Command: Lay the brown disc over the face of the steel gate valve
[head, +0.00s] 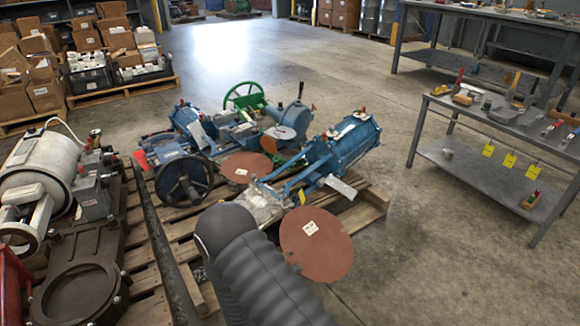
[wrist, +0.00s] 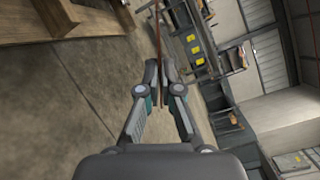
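A large brown disc (head: 318,250) with a white label shows in the head view, just right of my dark arm. In the wrist view the brown disc (wrist: 159,40) is seen edge-on as a thin strip, and the fingers of my gripper (wrist: 163,78) are closed on it. In the head view my gripper is hidden behind my arm. A silver-grey metal body (head: 262,205) at the end of a blue valve assembly lies left of the held disc, partly covered by my arm. I cannot tell for sure that it is the steel gate valve.
A second brown disc (head: 246,166) lies among blue valves on the wooden pallet (head: 362,214). A black handwheel (head: 183,180) and a green handwheel (head: 243,95) stand out there. A dark flange (head: 80,290) is at left. A grey workbench (head: 480,175) stands right, with clear floor between.

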